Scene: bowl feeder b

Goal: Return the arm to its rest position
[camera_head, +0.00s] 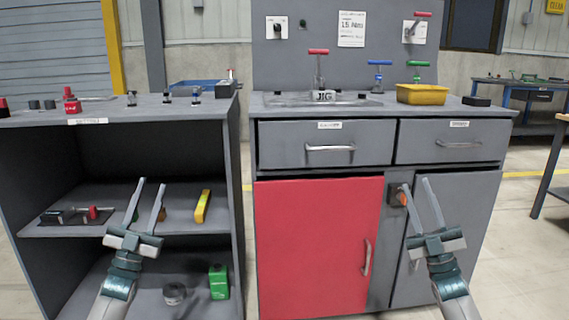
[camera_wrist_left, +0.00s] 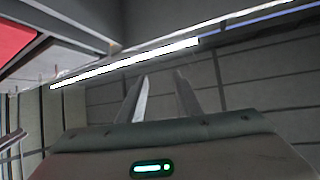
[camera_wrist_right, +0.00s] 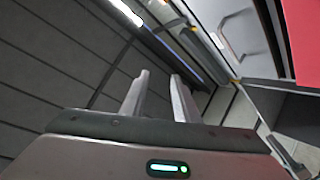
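My left gripper (camera_head: 148,207) is raised in front of the open shelf unit in the head view. Its two fingers point up and stand apart, with nothing between them. The left wrist view also shows its fingers (camera_wrist_left: 160,98) spread and empty. My right gripper (camera_head: 418,206) is raised in front of the grey cabinet, right of the red door. Its fingers point up, apart and empty. The right wrist view shows the same spread fingers (camera_wrist_right: 160,98). Neither gripper visibly holds anything.
The shelf unit (camera_head: 120,120) stands left, with a yellow block (camera_head: 202,206) and a green item (camera_head: 219,282) on its shelves. The workbench has a red door (camera_head: 315,250), drawers (camera_head: 325,143) and a yellow bin (camera_head: 422,94) on top. Floor shows between the two units.

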